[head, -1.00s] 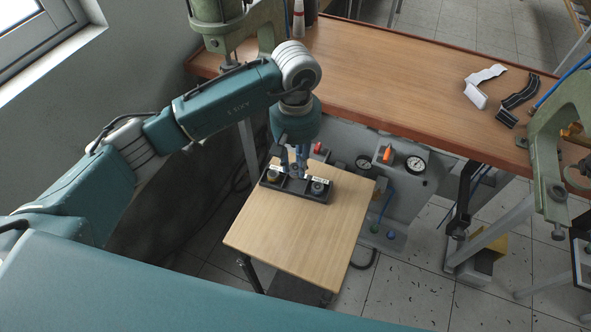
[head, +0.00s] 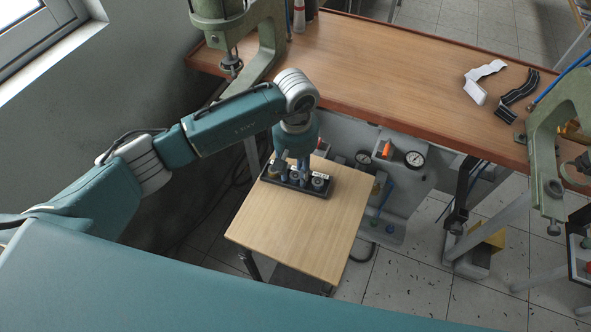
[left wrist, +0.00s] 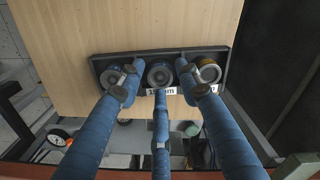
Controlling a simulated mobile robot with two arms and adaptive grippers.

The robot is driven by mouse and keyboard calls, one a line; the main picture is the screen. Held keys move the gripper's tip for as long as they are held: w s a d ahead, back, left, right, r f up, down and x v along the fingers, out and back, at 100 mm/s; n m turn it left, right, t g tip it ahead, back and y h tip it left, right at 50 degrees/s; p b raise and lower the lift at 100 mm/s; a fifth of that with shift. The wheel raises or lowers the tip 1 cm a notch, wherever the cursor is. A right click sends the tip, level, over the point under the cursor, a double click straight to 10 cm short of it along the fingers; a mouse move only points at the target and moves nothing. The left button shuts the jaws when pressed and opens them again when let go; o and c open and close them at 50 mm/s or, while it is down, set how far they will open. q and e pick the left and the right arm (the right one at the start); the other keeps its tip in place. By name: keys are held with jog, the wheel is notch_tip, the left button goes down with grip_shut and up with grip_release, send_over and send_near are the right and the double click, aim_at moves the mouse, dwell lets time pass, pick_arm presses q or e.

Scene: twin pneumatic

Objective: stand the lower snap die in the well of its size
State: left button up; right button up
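A black tray (head: 325,192) with a row of wells lies at the far edge of a small wooden table. In the left wrist view the tray (left wrist: 100,56) shows a round metal die in each of three places: a dark one (left wrist: 113,76), a middle one (left wrist: 160,74) and a brass-rimmed one (left wrist: 209,70). White labels with print, partly covered, sit on the near side. My left gripper (head: 296,168) points down over the tray. Its three blue fingers (left wrist: 159,92) stand around the middle die, with gaps to it; it looks open. My right gripper is not in view.
The small table's top (head: 295,228) is otherwise clear. Behind it are a brown workbench (head: 400,75), a grey panel with a gauge (head: 414,159), and green presses at the left (head: 265,40) and right (head: 545,150).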

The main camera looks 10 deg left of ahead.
aim_at(296, 176)
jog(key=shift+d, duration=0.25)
pick_arm(q)
jog(key=shift+r, duration=0.3)
notch_tip(296, 176, up, 12)
jog(key=b, duration=0.4)
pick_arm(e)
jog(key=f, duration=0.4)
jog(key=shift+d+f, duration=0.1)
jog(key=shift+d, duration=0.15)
pick_arm(q)
jog(key=shift+f, duration=0.15)
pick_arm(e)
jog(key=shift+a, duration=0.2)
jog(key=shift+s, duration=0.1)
